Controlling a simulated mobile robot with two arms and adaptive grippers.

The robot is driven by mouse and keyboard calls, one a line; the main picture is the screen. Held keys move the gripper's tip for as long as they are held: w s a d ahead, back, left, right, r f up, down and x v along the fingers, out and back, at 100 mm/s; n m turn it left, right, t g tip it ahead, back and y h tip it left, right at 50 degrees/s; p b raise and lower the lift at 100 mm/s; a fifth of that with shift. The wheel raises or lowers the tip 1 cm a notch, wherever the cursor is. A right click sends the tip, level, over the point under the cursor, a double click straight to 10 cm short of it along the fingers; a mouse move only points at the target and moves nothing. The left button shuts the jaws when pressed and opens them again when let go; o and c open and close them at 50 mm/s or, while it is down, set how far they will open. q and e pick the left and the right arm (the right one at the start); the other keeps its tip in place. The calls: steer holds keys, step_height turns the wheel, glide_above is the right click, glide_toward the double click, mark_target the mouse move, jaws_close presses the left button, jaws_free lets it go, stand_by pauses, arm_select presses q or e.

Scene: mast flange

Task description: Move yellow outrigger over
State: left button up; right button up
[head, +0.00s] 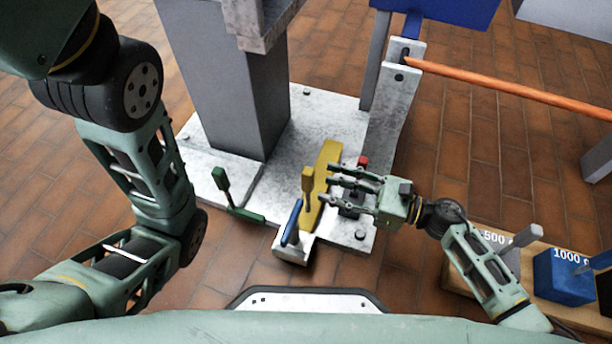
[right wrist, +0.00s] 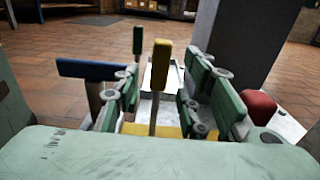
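The yellow outrigger (head: 325,160) is a long flat bar on the pale metal base plate (head: 305,120), with an upright yellow handle (head: 308,180) at its near part. My right gripper (head: 331,180) comes from the right, with its fingertips close to that handle. In the right wrist view the fingers stand apart, with the yellow handle (right wrist: 160,75) upright in the gap beyond or between them; I cannot tell whether they touch it. Part of the yellow bar (right wrist: 150,130) shows low behind the palm. My left gripper is out of view; only its arm shows at left.
A blue lever (head: 291,222) stands just in front of the outrigger, and a green lever (head: 222,180) to its left. A red knob (head: 363,161) is behind my right gripper. The grey mast (head: 228,85) rises behind. An orange rod (head: 510,87) and blue weight (head: 562,276) are at right.

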mark_target(313, 181)
steer(key=b+x, duration=0.1)
steer(key=x, duration=0.4)
steer(key=shift+w+a+b, duration=0.1)
steer(key=shift+a+b, duration=0.05)
steer(key=shift+b, duration=0.25)
steer(key=shift+w+a, duration=0.15)
steer(key=shift+a, duration=0.35)
steer(key=shift+r, duration=0.1)
jaws_close()
